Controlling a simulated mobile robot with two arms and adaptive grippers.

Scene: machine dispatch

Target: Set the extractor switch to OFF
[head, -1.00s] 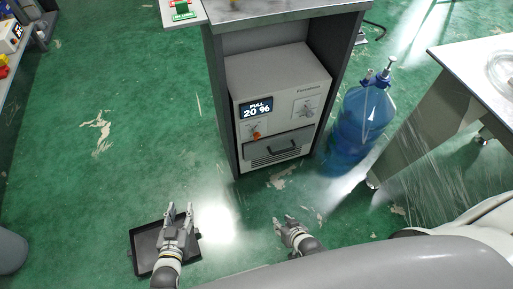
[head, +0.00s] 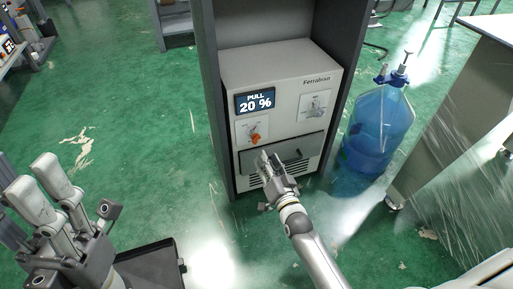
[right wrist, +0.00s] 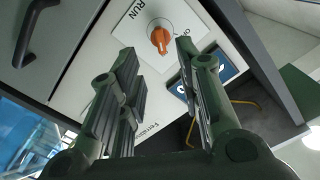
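The extractor (head: 287,80) is a white box in a grey cabinet. Its display (head: 255,103) reads "PULL 20 %". The switch, an orange knob (head: 255,138), sits on a white plate below the display. In the right wrist view the knob (right wrist: 160,38) stands between "RUN" and a partly hidden label starting with "O". I cannot tell which label it points to. My right gripper (head: 266,160) is open and empty, just below the knob in the head view. Its fingers (right wrist: 155,55) are apart, with the knob beyond their gap. My left gripper (head: 32,176) is open and empty at the left.
A grey drawer front with a dark handle (head: 286,158) lies below the switch, close to my right gripper. A blue water bottle (head: 380,125) stands right of the cabinet. A table (head: 470,85) is at the right. A black tray (head: 150,268) lies on the green floor.

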